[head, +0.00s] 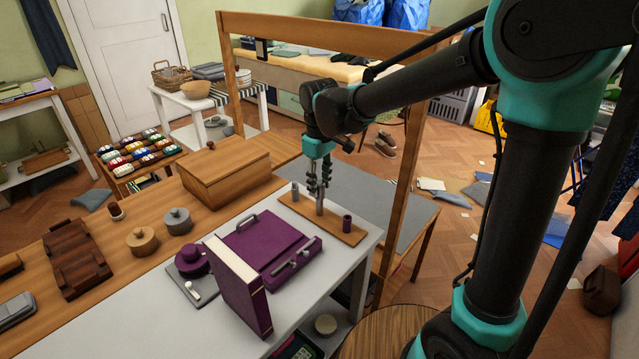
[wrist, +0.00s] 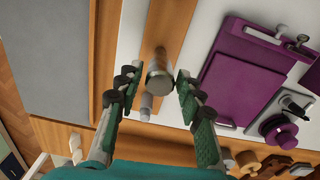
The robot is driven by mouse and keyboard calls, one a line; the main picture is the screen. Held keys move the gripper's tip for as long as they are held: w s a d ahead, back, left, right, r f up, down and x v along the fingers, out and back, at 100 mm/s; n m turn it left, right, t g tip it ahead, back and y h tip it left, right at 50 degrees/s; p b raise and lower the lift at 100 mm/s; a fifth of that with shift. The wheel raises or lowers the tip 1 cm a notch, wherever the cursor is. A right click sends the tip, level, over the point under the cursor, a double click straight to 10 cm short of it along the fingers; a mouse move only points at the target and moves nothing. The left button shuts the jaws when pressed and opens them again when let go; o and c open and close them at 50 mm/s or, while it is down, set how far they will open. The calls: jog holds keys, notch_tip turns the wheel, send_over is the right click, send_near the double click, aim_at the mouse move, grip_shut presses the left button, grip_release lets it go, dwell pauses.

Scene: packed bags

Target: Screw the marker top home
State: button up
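A wooden board (head: 337,227) lies near the far right corner of the white table. A slim grey upright post (head: 319,200), likely the marker, stands at its middle. In the wrist view its metallic end (wrist: 160,78) shows between the fingers. My gripper (head: 319,188) is above the board, pointing down around the post. In the wrist view, the fingers (wrist: 157,88) are apart, with gaps beside the post. I cannot tell which piece is the marker top.
A purple case (head: 266,243), an upright purple binder (head: 240,290) and a purple round pot (head: 191,262) stand left of the board. A wooden box (head: 227,172) is behind. A wooden frame post (head: 408,170) rises close to the right.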

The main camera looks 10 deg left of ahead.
jog(key=n, duration=0.7)
dwell(0.3)
jog(key=shift+c, duration=0.2)
grip_shut()
jog(key=shift+m, duration=1.7)
jog(key=shift+m, duration=1.7)
